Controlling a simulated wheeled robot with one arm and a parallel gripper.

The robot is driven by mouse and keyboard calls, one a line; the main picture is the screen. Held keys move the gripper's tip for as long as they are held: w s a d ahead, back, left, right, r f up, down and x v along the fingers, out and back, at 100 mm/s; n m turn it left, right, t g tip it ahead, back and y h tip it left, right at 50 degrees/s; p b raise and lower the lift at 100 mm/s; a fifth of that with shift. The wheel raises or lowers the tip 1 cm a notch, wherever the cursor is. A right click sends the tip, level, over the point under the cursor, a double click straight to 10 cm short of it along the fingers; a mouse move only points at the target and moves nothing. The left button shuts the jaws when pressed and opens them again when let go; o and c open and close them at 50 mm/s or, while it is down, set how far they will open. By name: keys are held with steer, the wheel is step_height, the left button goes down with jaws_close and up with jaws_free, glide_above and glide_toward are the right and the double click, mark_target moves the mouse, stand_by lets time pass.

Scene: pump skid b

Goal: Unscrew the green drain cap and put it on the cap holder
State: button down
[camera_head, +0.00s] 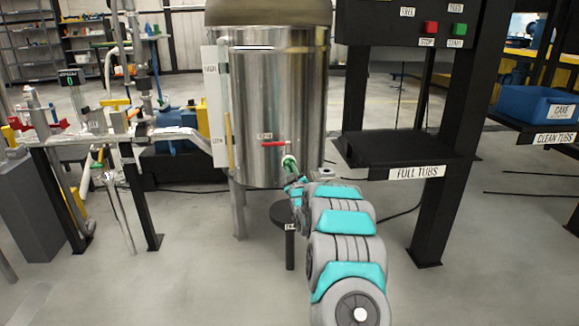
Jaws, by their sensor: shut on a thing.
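The green drain cap (289,162) shows at the lower front of the steel tank (280,100), just below and right of a red valve handle (274,143). My gripper (291,174) is at the cap, shut on it; the fingers are small and partly hidden by my arm. I cannot tell whether the cap is still threaded on the drain. A small round black stand (281,212) with a white label, perhaps the cap holder, stands below and slightly left of the gripper. Its top looks bare, and my arm covers its right side.
A black shelf labelled FULL TUBS (400,150) is right of the tank, under a panel with red and green buttons (444,28). A blue crate (535,103) sits on the CLEAN TUBS shelf. A pipe bench (80,135) stands left. Front floor is clear.

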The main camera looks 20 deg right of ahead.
steer(key=shift+n+b, duration=0.75)
steer(key=shift+n, duration=0.75)
steer(key=shift+n+y+b, duration=0.4)
steer(key=shift+n+b, duration=0.85)
steer(key=shift+n, duration=0.35)
steer(key=shift+n+g+b, duration=0.3)
steer(key=shift+n+b, duration=1)
steer(key=shift+b, duration=0.25)
steer(key=shift+n+b, duration=0.45)
steer(key=shift+n, duration=0.05)
steer(key=n, duration=0.2)
steer(key=shift+r+n, duration=0.15)
steer(key=shift+n, duration=0.15)
steer(key=shift+s+a, duration=0.15)
steer(key=shift+s, duration=0.55)
steer(key=shift+s+a, duration=0.25)
steer(key=shift+s, duration=0.75)
